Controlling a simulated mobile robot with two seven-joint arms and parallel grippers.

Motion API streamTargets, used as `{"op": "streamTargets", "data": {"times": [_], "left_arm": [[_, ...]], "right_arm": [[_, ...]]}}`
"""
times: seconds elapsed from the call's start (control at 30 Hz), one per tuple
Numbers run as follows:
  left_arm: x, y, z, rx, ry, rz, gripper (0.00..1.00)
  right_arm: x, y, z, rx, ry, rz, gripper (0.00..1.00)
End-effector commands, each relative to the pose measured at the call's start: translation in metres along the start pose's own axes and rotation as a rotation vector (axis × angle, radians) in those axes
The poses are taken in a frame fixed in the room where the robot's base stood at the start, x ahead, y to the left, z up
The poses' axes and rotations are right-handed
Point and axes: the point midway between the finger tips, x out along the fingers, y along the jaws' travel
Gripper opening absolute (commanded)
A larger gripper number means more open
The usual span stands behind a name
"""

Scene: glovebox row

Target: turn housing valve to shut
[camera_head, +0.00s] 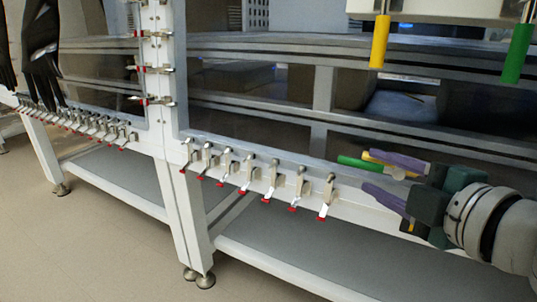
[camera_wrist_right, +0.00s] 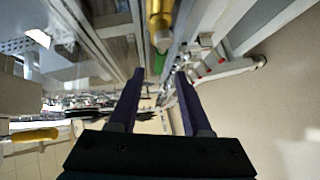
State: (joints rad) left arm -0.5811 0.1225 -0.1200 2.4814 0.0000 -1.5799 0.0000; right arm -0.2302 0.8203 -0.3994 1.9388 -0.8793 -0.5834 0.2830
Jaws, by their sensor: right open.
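My right gripper (camera_head: 367,170) comes in from the right in the head view, its two purple fingers spread apart. A green handle (camera_head: 358,162) and a yellow handle (camera_head: 372,156) show close by the fingers, partly hidden by them. In the right wrist view the open fingers (camera_wrist_right: 159,74) point at a green piece (camera_wrist_right: 159,63) below a yellow cylinder (camera_wrist_right: 160,20). I cannot tell whether a finger touches either. Which handle belongs to the housing valve is not clear. My left gripper is not in view.
A yellow handle (camera_head: 380,42) and a green handle (camera_head: 517,53) hang from the white housing at upper right. Red-tipped clamps (camera_head: 272,180) line the glovebox's front edge. Black gloves (camera_head: 42,50) hang at far left. The floor (camera_head: 90,240) in front is clear.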

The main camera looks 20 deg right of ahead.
Motion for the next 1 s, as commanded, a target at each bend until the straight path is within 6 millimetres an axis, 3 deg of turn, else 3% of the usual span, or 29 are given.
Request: {"op": "streamTargets", "data": {"times": [0.53,0.7,1.0], "left_arm": [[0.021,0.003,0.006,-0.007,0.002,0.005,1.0],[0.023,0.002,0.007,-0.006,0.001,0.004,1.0],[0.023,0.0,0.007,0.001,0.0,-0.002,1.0]], "right_arm": [[0.081,-0.001,0.001,0.006,-0.004,0.003,0.48],[0.091,0.0,0.0,0.006,-0.004,0.002,0.48],[0.093,0.0,0.0,0.006,-0.003,0.0,0.48]]}}
